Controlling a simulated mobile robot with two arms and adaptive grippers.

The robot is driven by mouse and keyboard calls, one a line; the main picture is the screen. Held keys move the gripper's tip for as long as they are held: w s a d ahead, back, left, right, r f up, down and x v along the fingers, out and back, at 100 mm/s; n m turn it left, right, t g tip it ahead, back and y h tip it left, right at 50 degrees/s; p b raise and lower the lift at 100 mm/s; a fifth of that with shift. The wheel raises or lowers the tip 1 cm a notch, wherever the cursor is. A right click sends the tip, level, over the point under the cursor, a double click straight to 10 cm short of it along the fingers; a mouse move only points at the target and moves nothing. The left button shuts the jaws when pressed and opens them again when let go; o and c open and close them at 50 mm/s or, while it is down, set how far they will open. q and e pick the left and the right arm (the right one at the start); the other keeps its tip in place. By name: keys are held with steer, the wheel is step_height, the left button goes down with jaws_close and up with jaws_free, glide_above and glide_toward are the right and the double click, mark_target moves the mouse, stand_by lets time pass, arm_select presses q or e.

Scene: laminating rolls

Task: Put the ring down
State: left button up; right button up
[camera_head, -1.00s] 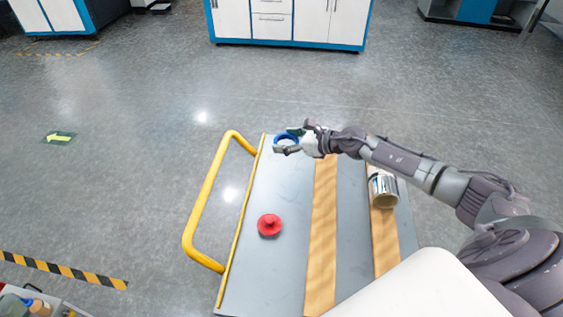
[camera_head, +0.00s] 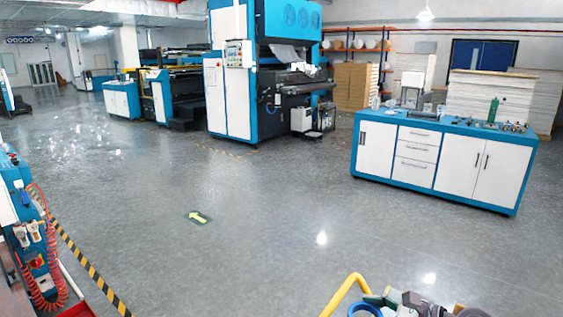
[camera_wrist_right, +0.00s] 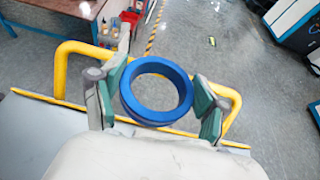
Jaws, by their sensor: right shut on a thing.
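A blue ring (camera_wrist_right: 157,117) is held between the green-padded fingers of my right gripper (camera_wrist_right: 156,92) in the right wrist view. The gripper is shut on it, one finger on each side, and the ring's hole faces the camera. In the head view the ring (camera_head: 365,308) and my right gripper (camera_head: 388,300) show only at the bottom edge, partly cut off. The ring appears near the cart's yellow handle; its height over the grey cart deck (camera_wrist_right: 30,135) cannot be told. My left gripper is not in view.
The cart's yellow handle (camera_head: 344,292) shows at the bottom of the head view and also in the right wrist view (camera_wrist_right: 62,68). A blue and white cabinet (camera_head: 432,160) stands at the right. A blue machine (camera_head: 30,240) stands at the left. The floor between is open.

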steer(key=s+d+r, duration=0.1)
steer(key=s+r, duration=0.1)
steer(key=s, duration=1.1)
steer(key=shift+d, duration=0.15)
steer(key=shift+r, duration=0.1)
